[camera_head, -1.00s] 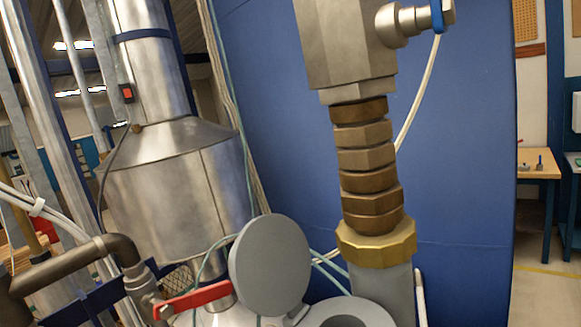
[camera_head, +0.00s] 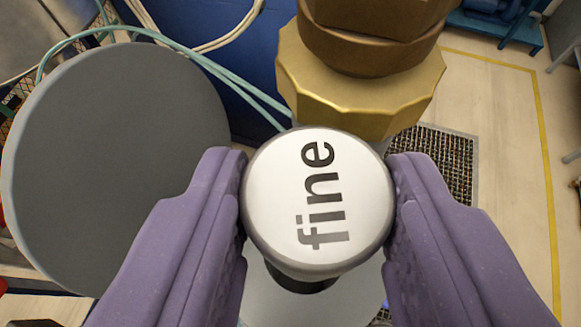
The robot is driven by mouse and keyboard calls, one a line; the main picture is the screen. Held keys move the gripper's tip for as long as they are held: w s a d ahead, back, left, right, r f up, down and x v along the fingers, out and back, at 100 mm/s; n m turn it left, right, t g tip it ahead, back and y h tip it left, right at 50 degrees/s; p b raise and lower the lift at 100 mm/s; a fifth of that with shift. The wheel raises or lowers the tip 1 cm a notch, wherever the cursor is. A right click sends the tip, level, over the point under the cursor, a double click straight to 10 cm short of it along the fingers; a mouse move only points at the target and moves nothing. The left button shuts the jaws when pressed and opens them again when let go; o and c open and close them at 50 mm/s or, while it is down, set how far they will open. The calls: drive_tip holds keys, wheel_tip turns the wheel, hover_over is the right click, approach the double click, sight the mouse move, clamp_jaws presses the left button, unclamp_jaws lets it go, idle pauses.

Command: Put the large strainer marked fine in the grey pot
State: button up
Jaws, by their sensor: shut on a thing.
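My gripper (camera_head: 318,205), with two purple fingers, is shut on the strainer (camera_head: 318,200), one finger on each side. The strainer shows its round white end with a grey rim and the word "fine" in dark letters. Its body below is mostly hidden. Under it a grey surface (camera_head: 345,295), which looks like the grey pot, shows between the fingers, with a dark patch by the strainer's lower edge. I cannot tell whether the strainer is above the pot or partly inside it. The large round grey lid (camera_head: 110,165) stands open at the left.
A brass hex fitting (camera_head: 360,90) with a brown pipe part above it stands close behind the strainer. Pale green tubes (camera_head: 160,45) run behind the lid. A floor grate (camera_head: 435,160) and open floor with a yellow line lie at the right.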

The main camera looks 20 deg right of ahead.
sight(308, 274)
drive_tip(key=shift+w+f+b, duration=0.15)
drive_tip(key=shift+f+b, duration=2.85)
drive_tip(key=shift+b, duration=0.25)
drive_tip(key=shift+r, duration=0.1)
drive_tip(key=shift+f, duration=0.4)
drive_tip(key=shift+f, duration=0.2)
